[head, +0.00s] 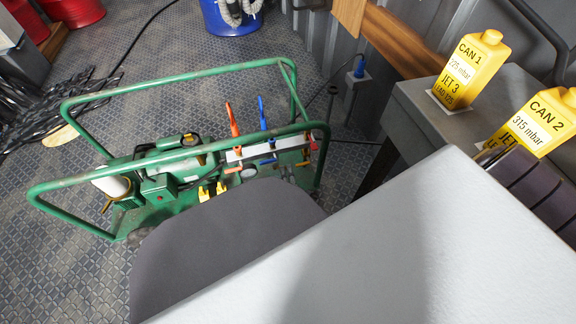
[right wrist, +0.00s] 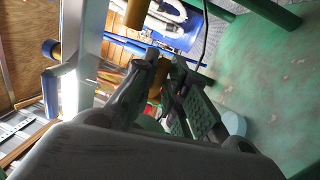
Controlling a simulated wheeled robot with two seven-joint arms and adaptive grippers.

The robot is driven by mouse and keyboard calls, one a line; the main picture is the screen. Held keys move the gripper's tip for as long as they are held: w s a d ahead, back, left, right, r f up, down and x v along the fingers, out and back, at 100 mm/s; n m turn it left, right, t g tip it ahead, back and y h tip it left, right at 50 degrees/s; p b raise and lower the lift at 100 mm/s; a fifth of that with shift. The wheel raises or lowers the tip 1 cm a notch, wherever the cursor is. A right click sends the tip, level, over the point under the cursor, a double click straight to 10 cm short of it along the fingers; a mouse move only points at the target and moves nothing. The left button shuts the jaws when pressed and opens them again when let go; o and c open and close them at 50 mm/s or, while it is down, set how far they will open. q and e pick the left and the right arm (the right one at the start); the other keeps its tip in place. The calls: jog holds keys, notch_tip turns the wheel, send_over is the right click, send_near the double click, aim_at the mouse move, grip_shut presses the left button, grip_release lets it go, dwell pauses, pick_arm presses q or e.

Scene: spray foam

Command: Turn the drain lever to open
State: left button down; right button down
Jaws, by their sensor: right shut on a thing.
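A green tubular-frame cart (head: 150,80) stands on the floor in the head view. A pale valve bar (head: 240,153) on it carries an upright orange lever (head: 232,120), an upright blue lever (head: 263,115) and a small red handle (head: 312,141). I cannot tell which is the drain lever. In the right wrist view, my right gripper (right wrist: 168,100) is closed around a small part beside a brass-coloured fitting (right wrist: 157,80); its fingers hide most of that part. A blue lever (right wrist: 50,92) shows to their left. My left gripper is not in view.
Yellow cans labelled CAN 1 (head: 470,70) and CAN 2 (head: 540,118) stand on a grey surface (head: 415,101) at right. A blue bucket (head: 228,20) stands at the back. The cart's green rails surround the valve area.

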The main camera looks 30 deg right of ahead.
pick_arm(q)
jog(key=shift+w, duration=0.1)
pick_arm(e)
jog(key=shift+d, duration=0.15)
jog(key=c, duration=1.5)
grip_release()
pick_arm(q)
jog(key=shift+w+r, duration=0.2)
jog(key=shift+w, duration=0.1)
pick_arm(e)
jog(key=shift+o, duration=0.2)
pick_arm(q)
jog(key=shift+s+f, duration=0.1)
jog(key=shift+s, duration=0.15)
pick_arm(e)
jog(key=shift+r, duration=0.1)
